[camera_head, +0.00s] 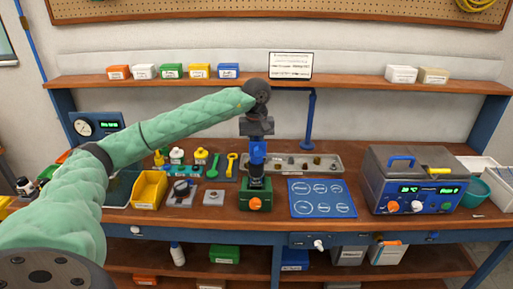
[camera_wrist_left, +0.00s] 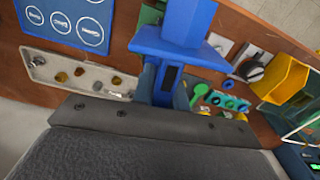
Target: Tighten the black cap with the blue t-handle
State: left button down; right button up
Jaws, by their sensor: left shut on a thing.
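A blue t-handle (camera_head: 257,157) is upright above the green fixture at the middle of the bench. It fills the top middle of the left wrist view (camera_wrist_left: 180,38). My left gripper (camera_head: 257,140) points down from above and is shut on the t-handle's upper part. A dark part, apparently the black cap (camera_head: 256,184), sits on the green base (camera_head: 256,202) below the t-handle. I cannot tell whether the t-handle touches it, and the wrist view hides that spot. My right gripper is in neither view.
A blue mat with white outlines (camera_head: 321,198) lies right of the fixture. A grey tray (camera_head: 328,170) with small fittings is behind. A grey test unit (camera_head: 413,180) stands at right.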

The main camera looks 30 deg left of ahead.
pick_arm(q)
jog(key=shift+f+b, duration=0.15)
jog(key=shift+b, duration=0.45)
dwell(0.7)
jog(key=shift+m+b, duration=0.9)
jog(key=shift+b, duration=0.15)
dwell(0.3)
jog(key=shift+s+a+m+b, duration=0.1)
jog(key=shift+a+m+b, duration=0.1)
jog(key=shift+m+b, duration=1.8)
dwell(0.6)
jog(key=shift+m, duration=0.3)
dwell(0.4)
jog(key=shift+m+b, duration=0.3)
jog(key=shift+b, duration=0.2)
jog(key=shift+a+m+b, duration=0.15)
jog(key=shift+m+b, duration=0.95)
jog(key=shift+m, duration=0.3)
